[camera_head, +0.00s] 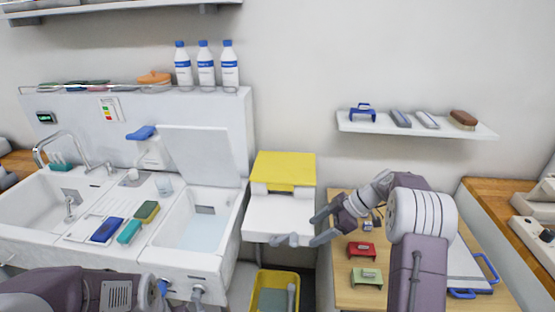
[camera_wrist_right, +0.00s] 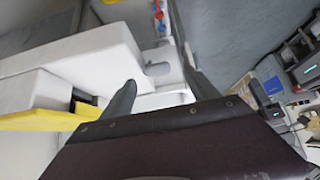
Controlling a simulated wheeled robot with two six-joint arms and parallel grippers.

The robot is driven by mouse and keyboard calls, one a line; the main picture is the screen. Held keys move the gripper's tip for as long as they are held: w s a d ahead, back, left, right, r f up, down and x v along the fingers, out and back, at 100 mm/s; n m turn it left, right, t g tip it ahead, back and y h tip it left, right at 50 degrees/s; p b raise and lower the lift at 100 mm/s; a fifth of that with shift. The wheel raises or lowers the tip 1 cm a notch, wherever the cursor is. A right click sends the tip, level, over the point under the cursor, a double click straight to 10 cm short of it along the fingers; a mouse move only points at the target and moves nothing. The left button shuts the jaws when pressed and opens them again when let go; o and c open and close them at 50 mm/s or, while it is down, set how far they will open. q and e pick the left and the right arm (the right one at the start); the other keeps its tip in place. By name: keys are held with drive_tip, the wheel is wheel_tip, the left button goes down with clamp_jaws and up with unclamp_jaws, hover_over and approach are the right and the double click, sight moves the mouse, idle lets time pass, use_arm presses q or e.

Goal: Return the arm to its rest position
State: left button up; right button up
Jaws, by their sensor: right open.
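My right arm comes in from the lower right in the head view and bends to the left. Its gripper (camera_head: 319,226) is open and empty, beside the right edge of the white unit with the yellow top (camera_head: 285,170). In the right wrist view the two dark fingers of this gripper (camera_wrist_right: 157,88) stand apart with nothing held between them. White surfaces and a yellow edge (camera_wrist_right: 40,121) lie beyond them. Part of my left arm (camera_head: 60,292) shows at the lower left of the head view; its gripper is not visible.
A wall shelf (camera_head: 420,130) is above. A sink unit (camera_head: 190,262) stands left; a yellow bin (camera_head: 262,279) is below.

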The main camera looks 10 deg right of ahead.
drive_tip(key=s+a+r+n+g, duration=0.1)
drive_tip(key=s+a+r+n, duration=0.3)
drive_tip(key=a, duration=0.4)
drive_tip(key=s+a+f+m+g+h, duration=0.1)
drive_tip(key=s+a+m+h, duration=0.2)
drive_tip(key=s, duration=0.5)
drive_tip(key=s+d+f+m+h, duration=0.4)
drive_tip(key=s+d+f+m, duration=0.3)
drive_tip(key=m, duration=0.9)
drive_tip(key=s+f, duration=0.1)
drive_tip(key=s, duration=0.2)
drive_tip(key=shift+s+f+t+h, duration=0.2)
drive_tip(key=shift+f+t+h, duration=0.1)
drive_tip(key=shift+t, duration=0.1)
drive_tip(key=shift+s+d, duration=0.1)
